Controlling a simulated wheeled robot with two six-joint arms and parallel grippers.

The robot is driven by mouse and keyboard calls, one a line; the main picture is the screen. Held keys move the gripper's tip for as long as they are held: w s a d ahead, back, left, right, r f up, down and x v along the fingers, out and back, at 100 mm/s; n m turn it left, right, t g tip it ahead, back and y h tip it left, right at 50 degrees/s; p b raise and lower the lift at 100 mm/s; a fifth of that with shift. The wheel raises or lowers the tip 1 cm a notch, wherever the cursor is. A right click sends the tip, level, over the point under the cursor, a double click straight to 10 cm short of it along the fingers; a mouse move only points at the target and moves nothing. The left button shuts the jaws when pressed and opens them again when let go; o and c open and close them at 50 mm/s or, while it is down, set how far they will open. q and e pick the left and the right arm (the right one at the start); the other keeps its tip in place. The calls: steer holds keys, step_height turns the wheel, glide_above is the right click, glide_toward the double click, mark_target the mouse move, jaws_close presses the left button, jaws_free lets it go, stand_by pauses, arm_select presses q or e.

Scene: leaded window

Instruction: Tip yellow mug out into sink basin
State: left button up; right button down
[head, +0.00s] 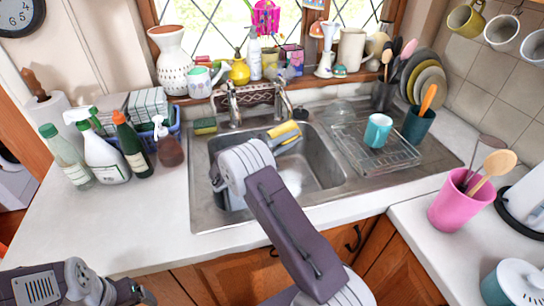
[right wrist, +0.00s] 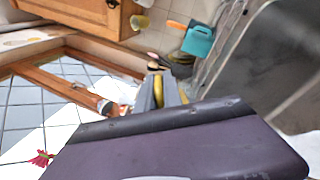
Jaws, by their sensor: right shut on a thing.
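My right gripper (head: 285,137) reaches over the sink basin (head: 325,165) near its back edge. It is shut on the yellow mug (head: 282,130), which shows as a small yellow patch between the grey fingers. The mug looks tilted, but its mouth and most of its body are hidden, so I cannot tell if anything is in it. In the right wrist view the mug (right wrist: 173,92) shows as a yellow strip by the fingers, behind my purple wrist. My left arm is low at the left; its gripper (head: 145,295) is only partly in view.
The faucet (head: 232,105) stands behind the basin. A teal mug (head: 377,131) sits on the wire rack (head: 390,155) to the right. A pink pot (head: 456,205) with utensils is farther right. Bottles (head: 100,150) stand at left; the left counter front (head: 130,225) is clear.

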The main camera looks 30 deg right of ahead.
steer(key=d+f+y+p, duration=1.1)
steer(key=f+y+p, duration=0.3)
steer(key=y, duration=0.6)
steer(key=shift+s+d+t+y+p, duration=0.15)
steer(key=shift+d+t+y+p, duration=0.2)
steer(key=shift+p, duration=0.5)
steer(key=shift+a+r, duration=0.15)
